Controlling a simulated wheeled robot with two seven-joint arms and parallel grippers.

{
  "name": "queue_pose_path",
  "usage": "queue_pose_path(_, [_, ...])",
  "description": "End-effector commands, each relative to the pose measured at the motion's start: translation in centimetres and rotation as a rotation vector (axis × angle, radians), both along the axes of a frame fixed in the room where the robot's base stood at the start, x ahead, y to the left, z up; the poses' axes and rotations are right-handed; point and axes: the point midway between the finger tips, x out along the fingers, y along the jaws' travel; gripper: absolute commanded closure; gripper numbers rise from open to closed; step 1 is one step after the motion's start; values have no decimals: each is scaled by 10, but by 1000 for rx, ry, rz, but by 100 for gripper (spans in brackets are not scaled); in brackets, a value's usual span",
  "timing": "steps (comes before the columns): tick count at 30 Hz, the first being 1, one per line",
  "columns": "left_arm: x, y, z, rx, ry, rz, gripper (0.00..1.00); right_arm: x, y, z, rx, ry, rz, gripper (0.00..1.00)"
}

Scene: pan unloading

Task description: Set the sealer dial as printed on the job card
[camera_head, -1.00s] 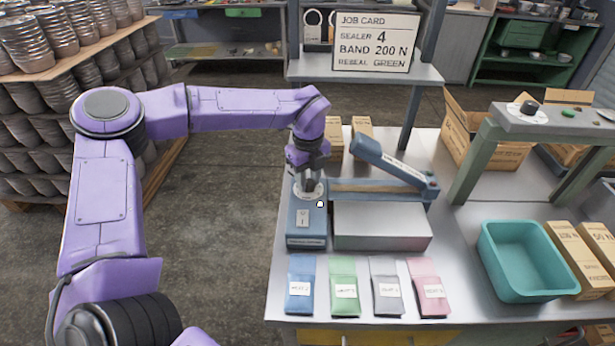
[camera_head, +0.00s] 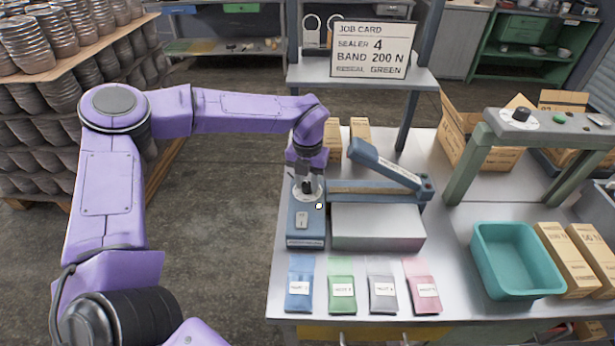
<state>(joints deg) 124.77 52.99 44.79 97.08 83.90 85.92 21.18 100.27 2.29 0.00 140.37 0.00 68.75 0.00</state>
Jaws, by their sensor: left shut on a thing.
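The job card (camera_head: 373,50) stands on the shelf and reads "SEALER 4", "BAND 200 N", "RESEAL GREEN". The blue sealer (camera_head: 305,226) is on the bench, with its lever arm (camera_head: 385,165) raised at a tilt. Its dial (camera_head: 318,196) is a pale disc on the top left block; the knob in its middle is mostly hidden by my gripper. My left gripper (camera_head: 308,187) points down over the dial and is shut on the knob. A small white dot shows at the dial's lower right edge. The dial's numbers cannot be read. My right gripper is not in view.
Blue, green, grey and pink pouches (camera_head: 341,286) lie along the bench's front. A teal bin (camera_head: 517,262) and cartons (camera_head: 566,258) are at the right. A green-legged stand with another dial (camera_head: 519,118) is behind them. Open cardboard boxes (camera_head: 462,140) stand at the back.

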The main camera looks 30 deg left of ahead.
Motion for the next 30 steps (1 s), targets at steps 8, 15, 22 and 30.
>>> queue_pose_path(8, [-4, -1, -2, -2, 15, -244, 97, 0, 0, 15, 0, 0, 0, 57])
queue_pose_path(15, [-4, 0, -3, -3, 13, -403, 97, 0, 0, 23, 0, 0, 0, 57])
queue_pose_path(22, [-4, 0, -4, -3, 14, -492, 97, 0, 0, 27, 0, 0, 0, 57])
queue_pose_path(30, [-4, 0, -4, -3, 13, -529, 97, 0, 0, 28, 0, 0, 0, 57])
